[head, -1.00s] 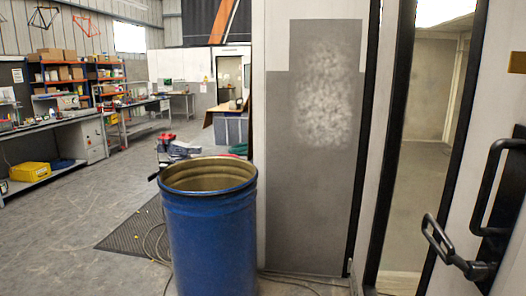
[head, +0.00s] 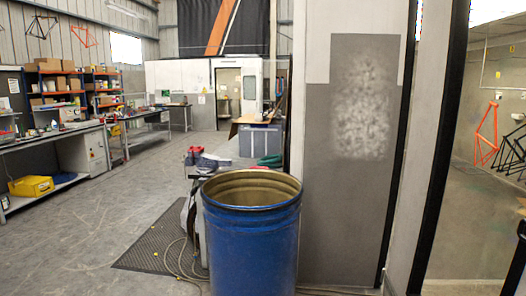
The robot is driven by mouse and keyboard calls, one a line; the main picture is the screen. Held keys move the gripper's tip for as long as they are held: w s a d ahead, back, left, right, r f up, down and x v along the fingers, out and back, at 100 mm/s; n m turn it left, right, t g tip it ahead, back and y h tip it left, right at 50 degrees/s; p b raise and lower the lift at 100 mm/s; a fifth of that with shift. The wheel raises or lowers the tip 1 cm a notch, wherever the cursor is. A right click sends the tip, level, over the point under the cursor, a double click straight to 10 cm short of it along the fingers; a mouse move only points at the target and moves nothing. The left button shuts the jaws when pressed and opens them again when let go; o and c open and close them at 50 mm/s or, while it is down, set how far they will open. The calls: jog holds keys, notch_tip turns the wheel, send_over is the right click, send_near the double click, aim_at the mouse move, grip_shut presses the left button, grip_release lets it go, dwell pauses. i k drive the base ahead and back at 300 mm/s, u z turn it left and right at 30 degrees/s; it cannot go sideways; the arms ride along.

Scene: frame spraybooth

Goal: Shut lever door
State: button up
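The lever door is mostly out of the frame in the head view. A dark, slanted edge (head: 516,268) at the lower right may belong to it, but I cannot tell for certain. The lever and the pull handle cannot be made out. The opening (head: 470,215) beside the white post (head: 428,130) with its black edge strips shows the booth interior. I cannot tell from this how far open the door stands.
A blue drum (head: 250,240) stands close in front, left of the grey-patched panel (head: 345,200). Hoses (head: 182,262) lie on a dark mat (head: 150,245). Open floor (head: 85,240) lies to the left, before the workbench (head: 55,138). An orange bike frame (head: 486,132) hangs inside the booth.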

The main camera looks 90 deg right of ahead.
aim_at(445, 28)
jog(key=z, duration=4.05)
jog(key=k, duration=0.5)
jog(key=u, duration=1.65)
jog(key=i, duration=1.15)
jog(key=z, duration=1.75)
